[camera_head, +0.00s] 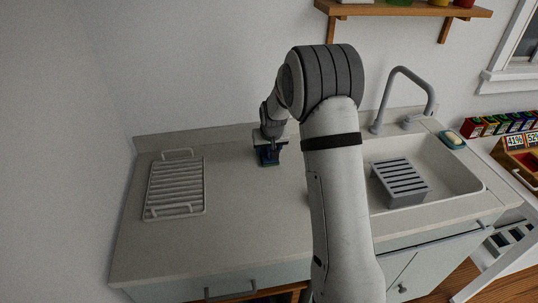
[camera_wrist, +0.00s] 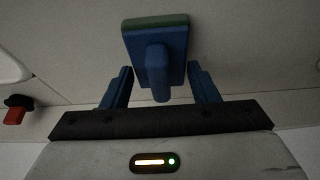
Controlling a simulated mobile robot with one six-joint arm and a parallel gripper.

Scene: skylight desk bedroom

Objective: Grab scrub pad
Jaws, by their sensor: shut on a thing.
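The scrub pad (camera_wrist: 156,45) shows in the wrist view as a blue block with a green layer along its far edge and a blue upright handle. My gripper (camera_wrist: 161,85) is shut on the scrub pad, with a blue finger on each side of the handle. In the head view my gripper (camera_head: 268,154) is low over the counter, left of the sink. The scrub pad there is a small dark blue shape, and I cannot tell whether it touches the counter.
A white wire rack (camera_head: 175,187) lies on the counter at left. The sink (camera_head: 450,178) at right holds a grey slotted box (camera_head: 400,183), with a grey faucet (camera_head: 405,95) behind. A teal dish (camera_head: 452,146) with a pale bar sits at the corner. Counter (camera_head: 240,220) in front is clear.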

